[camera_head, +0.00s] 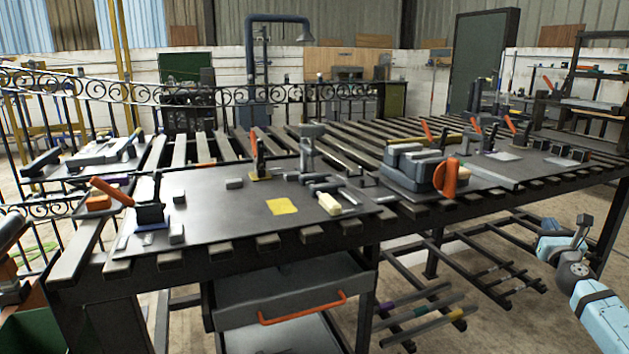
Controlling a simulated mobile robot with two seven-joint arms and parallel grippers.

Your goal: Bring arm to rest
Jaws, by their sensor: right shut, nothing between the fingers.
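My right arm, pale blue with grey joints, comes in at the lower right edge. My right gripper (583,222) is a small dark grey shape at the end of it, shut and empty, in front of the slatted table's right side and apart from it. Its fingertips are too small to make out well. My left gripper and left arm do not show.
A long slatted metal table (226,243) carries a dark plate (215,205) with clamps, blocks and a yellow sheet (282,206). An orange clamp (446,177) stands farther right. A drawer with an orange handle (302,308) hangs below. Bare floor shows at lower right.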

